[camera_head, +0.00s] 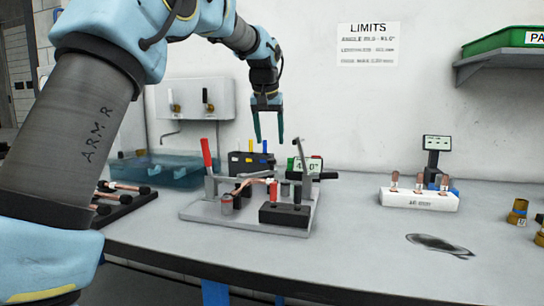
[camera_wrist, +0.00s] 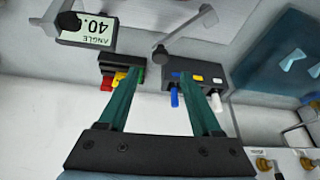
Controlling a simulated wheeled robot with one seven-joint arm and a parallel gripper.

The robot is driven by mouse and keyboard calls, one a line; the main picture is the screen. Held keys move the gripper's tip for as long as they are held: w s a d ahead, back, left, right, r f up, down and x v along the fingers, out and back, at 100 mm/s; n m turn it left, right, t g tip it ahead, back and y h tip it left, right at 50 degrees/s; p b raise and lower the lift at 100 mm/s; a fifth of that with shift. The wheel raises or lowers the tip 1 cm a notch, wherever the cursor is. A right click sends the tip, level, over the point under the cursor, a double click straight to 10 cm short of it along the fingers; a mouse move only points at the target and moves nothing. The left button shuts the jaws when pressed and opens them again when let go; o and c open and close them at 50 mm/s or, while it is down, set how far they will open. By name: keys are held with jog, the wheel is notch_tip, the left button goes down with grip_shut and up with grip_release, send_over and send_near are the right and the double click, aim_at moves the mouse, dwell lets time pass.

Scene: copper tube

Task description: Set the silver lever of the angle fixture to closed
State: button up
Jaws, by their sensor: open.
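The angle fixture (camera_head: 198,210) is a grey plate with clamps on the bench. Its silver lever (camera_head: 303,162) stands nearly upright on the right side, leaning slightly, with a dark tip. A red-handled lever (camera_head: 207,153) stands on the left side. A bent copper tube (camera_head: 252,178) lies across the fixture. My gripper (camera_head: 268,140) is open and empty, its teal fingers pointing down, above and left of the silver lever's top in the picture. In the wrist view, nothing is between the fingers (camera_wrist: 160,82). A grey bar (camera_wrist: 187,35) is beyond them; I cannot tell which lever it is.
An angle display (camera_wrist: 86,30) reads about 40, its end cut off. Blocks with coloured pegs (camera_head: 240,168) stand behind the fixture. A rack of dark-ended copper tubes (camera_head: 126,203) is at left, a white tube holder (camera_head: 420,200) at right.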

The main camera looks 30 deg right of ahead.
aim_at(271, 160)
jog(key=x, duration=0.7)
jog(key=shift+f, duration=0.1)
jog(key=shift+c, duration=0.4)
grip_shut()
dwell(0.8)
